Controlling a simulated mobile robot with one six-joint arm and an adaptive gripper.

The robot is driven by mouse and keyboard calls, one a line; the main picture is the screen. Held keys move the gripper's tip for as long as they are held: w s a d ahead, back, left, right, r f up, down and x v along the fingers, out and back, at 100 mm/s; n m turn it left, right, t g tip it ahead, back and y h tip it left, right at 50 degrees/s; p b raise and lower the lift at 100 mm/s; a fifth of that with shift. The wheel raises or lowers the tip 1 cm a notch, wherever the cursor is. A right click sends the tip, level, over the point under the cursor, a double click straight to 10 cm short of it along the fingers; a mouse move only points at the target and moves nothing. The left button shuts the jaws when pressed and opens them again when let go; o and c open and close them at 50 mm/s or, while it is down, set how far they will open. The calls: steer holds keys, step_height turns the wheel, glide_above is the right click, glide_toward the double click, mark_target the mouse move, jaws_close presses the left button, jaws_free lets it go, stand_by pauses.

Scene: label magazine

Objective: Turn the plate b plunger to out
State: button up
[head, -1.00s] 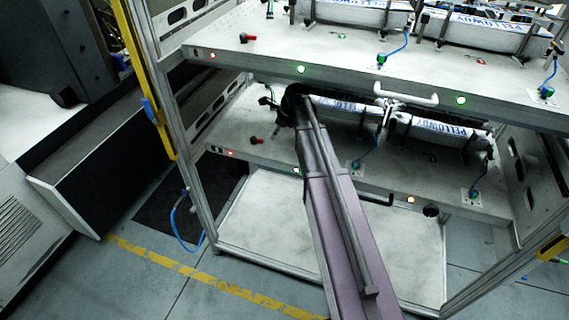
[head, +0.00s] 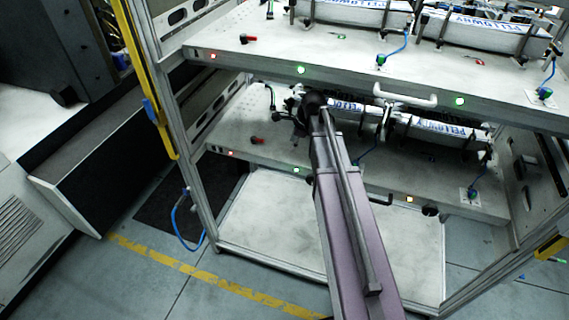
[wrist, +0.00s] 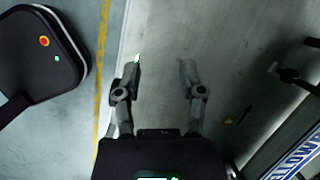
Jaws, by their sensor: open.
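My gripper (head: 283,116) is over the left part of the lower shelf plate (head: 228,127) in the head view, partly hidden by my arm. In the wrist view my gripper (wrist: 160,72) has its two fingers wide apart with nothing between them, above a bare grey plate (wrist: 225,50). A small red-and-black knob (head: 257,140) stands on the lower plate, left of my gripper and apart from it. A similar red-and-black knob (head: 248,39) is on the upper plate (head: 280,47). No readable plate letter shows, so I cannot tell which part is the plate b plunger.
Label stacks (head: 436,125) stand between dark posts on the lower plate, right of my arm. A label stack also shows in the wrist view (wrist: 298,158). The upper plate and its white handle (head: 405,98) overhang this level.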

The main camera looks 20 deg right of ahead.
steer(key=s+a+r+n+h+p, duration=0.1)
steer(key=s+a+n, duration=0.2)
steer(key=s+n, duration=0.3)
steer(key=s+a+r+n+g+h+p, duration=0.1)
steer(key=s+a+n+p, duration=0.1)
steer(key=s+n, duration=0.3)
steer(key=shift+s+a+r+n, duration=0.3)
steer(key=shift+a+n, duration=0.5)
steer(key=shift+n, duration=0.8)
steer(key=shift+s, duration=0.15)
steer(key=s+a+r+n+g+h+p, duration=0.1)
steer(key=s+a+n, duration=0.1)
steer(key=s+n, duration=0.4)
steer(key=shift+r+n+p, duration=0.2)
steer(key=shift+n+p, duration=0.2)
steer(key=shift+n, duration=0.1)
steer(key=shift+w, duration=0.15)
